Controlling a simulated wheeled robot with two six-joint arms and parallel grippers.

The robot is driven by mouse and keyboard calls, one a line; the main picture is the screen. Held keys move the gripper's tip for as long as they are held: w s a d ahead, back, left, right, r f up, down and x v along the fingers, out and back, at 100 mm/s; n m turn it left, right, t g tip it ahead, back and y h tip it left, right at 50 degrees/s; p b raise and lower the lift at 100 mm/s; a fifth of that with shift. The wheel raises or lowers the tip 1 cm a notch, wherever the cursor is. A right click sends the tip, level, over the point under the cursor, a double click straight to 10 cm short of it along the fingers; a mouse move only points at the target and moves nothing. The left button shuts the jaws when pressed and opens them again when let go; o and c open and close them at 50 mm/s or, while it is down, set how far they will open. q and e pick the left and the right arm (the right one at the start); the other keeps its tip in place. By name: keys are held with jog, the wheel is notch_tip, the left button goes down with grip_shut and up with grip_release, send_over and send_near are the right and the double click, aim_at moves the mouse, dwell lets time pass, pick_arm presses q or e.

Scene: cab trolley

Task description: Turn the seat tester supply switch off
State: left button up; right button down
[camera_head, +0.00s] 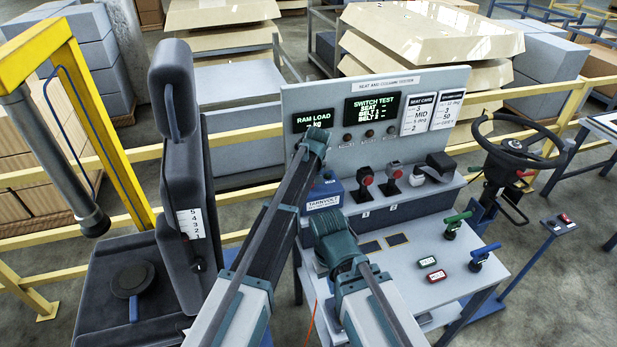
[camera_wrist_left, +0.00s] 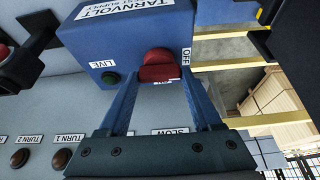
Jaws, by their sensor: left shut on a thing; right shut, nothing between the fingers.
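The blue Tarnvolt supply box (camera_head: 322,196) stands at the left end of the console; in the left wrist view the supply box (camera_wrist_left: 128,38) fills the top. Its red switch knob (camera_wrist_left: 160,64) sits beside the OFF label (camera_wrist_left: 186,58). A green LIVE lamp (camera_wrist_left: 109,78) is left of the knob and looks dim. My left gripper (camera_wrist_left: 161,76) has its blue fingers on either side of the knob and is shut on it. The knob's exact pointing is unclear. My right gripper (camera_head: 333,240) is shut and empty in front of the console, its fingertips hard to make out.
A display panel (camera_head: 375,106) stands behind. A seat (camera_head: 177,150) is at left, a steering wheel (camera_head: 520,145) at right. Yellow rails (camera_head: 250,134) run behind.

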pick_arm(q)
jog(key=shift+n, duration=0.3)
jog(key=o, duration=1.4)
jog(key=p+v, duration=1.2)
jog(key=v, duration=0.1)
jog(key=shift+s+d+r+p, duration=0.15)
jog(key=shift+d+r+p, duration=0.05)
jog(key=shift+r+p, duration=0.2)
jog(key=shift+f, duration=0.1)
